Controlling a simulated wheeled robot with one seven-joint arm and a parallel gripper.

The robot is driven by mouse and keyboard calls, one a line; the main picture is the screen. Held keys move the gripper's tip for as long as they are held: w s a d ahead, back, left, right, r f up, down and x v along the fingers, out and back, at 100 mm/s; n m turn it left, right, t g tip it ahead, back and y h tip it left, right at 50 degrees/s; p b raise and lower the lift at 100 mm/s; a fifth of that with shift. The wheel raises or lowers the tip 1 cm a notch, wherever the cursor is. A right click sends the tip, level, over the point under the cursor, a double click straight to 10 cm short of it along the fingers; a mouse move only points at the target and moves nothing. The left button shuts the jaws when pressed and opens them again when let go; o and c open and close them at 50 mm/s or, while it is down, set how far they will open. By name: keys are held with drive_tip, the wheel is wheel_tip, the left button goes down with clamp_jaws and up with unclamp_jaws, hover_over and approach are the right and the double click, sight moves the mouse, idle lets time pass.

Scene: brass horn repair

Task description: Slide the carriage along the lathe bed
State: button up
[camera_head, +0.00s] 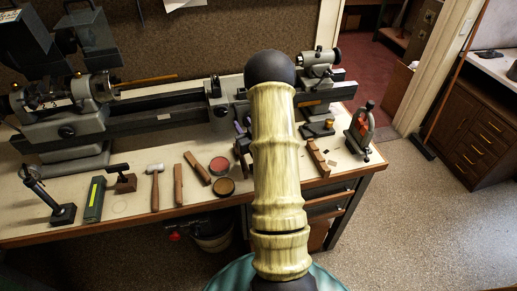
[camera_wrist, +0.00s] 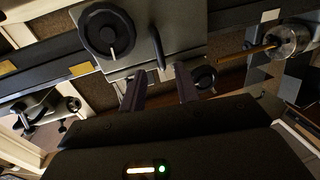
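The lathe bed (camera_head: 165,118) runs along the back of the bench. The carriage, a grey block, sits partway along it, mostly hidden behind my arm in the head view. In the wrist view the carriage (camera_wrist: 190,22) fills the upper middle, with a round black handwheel (camera_wrist: 108,32) and a slim dark lever (camera_wrist: 158,48) on its face. My gripper (camera_wrist: 160,75) is open, its two dark fingers apart below the carriage. The lever's end shows between the fingertips; I cannot tell whether they touch it. The lathe bed (camera_wrist: 45,72) also crosses the wrist view.
The headstock (camera_head: 60,125) stands left and the tailstock (camera_head: 320,65) right. Floor right of the bench is clear.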

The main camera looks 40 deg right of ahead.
drive_tip(key=p+v, duration=0.5)
drive_tip(key=v, duration=0.7)
drive_tip(key=shift+p, duration=0.3)
drive_tip(key=shift+s, duration=0.1)
